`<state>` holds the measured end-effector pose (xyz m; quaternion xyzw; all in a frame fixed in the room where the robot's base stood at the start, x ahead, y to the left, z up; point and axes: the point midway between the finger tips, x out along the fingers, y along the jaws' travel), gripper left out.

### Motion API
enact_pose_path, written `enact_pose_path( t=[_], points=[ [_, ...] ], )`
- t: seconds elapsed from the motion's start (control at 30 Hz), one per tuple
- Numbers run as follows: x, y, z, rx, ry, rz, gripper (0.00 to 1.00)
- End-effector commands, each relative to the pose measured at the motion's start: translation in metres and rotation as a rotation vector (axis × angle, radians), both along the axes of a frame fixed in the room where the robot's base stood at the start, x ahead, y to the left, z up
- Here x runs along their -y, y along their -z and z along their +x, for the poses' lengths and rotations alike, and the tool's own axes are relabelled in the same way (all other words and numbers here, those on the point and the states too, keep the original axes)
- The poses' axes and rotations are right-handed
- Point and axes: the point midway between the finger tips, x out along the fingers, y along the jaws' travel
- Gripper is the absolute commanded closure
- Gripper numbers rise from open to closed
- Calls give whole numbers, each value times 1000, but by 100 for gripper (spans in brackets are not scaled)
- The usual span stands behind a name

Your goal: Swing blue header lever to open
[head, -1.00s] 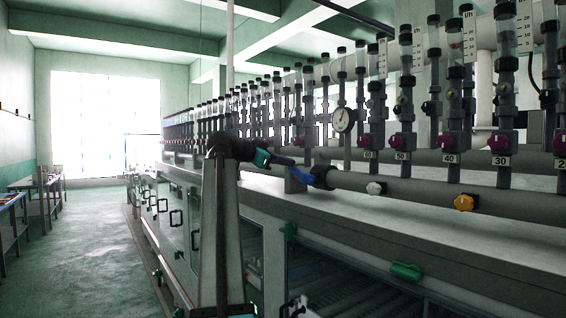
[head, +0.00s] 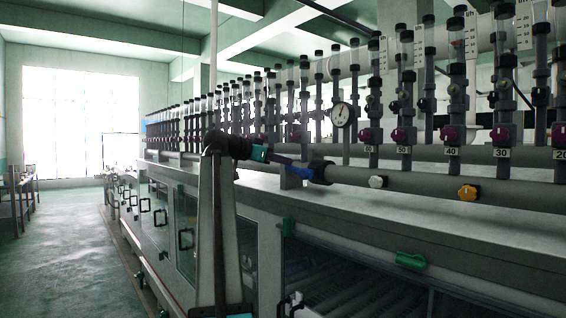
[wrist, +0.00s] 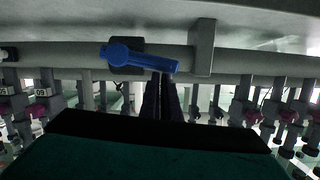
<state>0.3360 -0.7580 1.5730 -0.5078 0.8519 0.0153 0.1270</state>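The blue header lever (head: 299,170) sits on a dark valve body (head: 321,172) on the grey header pipe. In the wrist view the lever (wrist: 150,60) lies nearly along the pipe, tilted slightly, with its round hub at the left. My gripper (head: 280,160) reaches in from the left in the head view, close to the lever. In the wrist view the dark fingers of my gripper (wrist: 162,82) are close together just below the lever's free end. They look shut with nothing between them. I cannot tell whether they touch the lever.
A round gauge (head: 342,114) and a row of flow tubes stand behind. A green handle (head: 411,261) is on the machine front. The aisle floor (head: 75,245) at left is clear.

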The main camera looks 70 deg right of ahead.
Motion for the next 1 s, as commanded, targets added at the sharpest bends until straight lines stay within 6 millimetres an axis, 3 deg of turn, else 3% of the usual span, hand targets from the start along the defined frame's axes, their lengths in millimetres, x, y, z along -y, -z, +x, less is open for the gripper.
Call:
enact_pose_path(
  t=[0.17, 0.67, 1.0],
  points=[
    [5, 9, -3, -2, 8, 3, 100],
    [3, 10, 5, 0, -2, 4, 100],
    [-3, -15, 8, -3, -8, -3, 100]
  ],
)
